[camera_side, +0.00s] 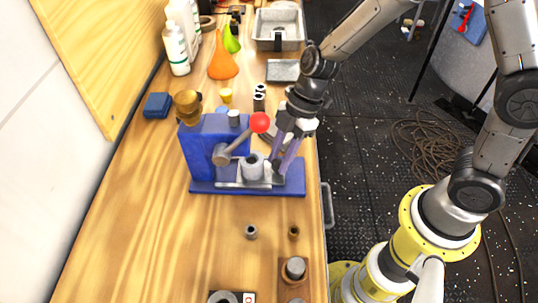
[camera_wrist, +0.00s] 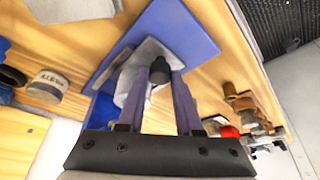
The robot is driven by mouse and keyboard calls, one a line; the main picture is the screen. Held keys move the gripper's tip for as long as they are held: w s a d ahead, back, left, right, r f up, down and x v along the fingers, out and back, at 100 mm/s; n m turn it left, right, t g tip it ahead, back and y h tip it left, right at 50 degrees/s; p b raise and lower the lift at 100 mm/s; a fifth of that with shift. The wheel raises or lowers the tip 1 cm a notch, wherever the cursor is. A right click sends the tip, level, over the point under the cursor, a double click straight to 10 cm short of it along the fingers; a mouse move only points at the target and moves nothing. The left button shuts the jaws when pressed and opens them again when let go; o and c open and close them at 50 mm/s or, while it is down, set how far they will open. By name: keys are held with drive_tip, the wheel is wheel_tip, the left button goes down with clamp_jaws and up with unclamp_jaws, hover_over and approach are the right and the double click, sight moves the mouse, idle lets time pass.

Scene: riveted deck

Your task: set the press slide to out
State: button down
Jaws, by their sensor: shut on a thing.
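The blue press (camera_side: 210,150) stands on the wooden bench on a flat blue base (camera_side: 225,189). A lever with a red ball (camera_side: 260,122) rises from its side. The silver press slide (camera_side: 229,182) lies low on the base, with a grey cylindrical piece (camera_side: 253,168) above it. My gripper (camera_side: 280,172) reaches down at the slide's right end. In the wrist view my gripper (camera_wrist: 168,76) has its purple fingers closed around a dark knob (camera_wrist: 157,74) by the slide's silver plate (camera_wrist: 147,50). The fingers partly hide the slide, and I cannot tell how far out it is.
Small sockets (camera_side: 251,232) and a block with a metal cylinder (camera_side: 295,268) are in front of the press. Behind it are an orange flask (camera_side: 222,62), bottles (camera_side: 176,50) and a metal tray (camera_side: 280,27). Bare bench lies front left.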

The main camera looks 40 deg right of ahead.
drive_tip(key=s+d, duration=0.3)
drive_tip(key=shift+s+d, duration=0.3)
drive_tip(key=shift+d, duration=0.1)
drive_tip(key=c, duration=0.6)
unclamp_jaws()
drive_tip(key=v, duration=1.3)
drive_tip(key=shift+s+d+r, duration=0.15)
drive_tip(key=shift+r, duration=0.25)
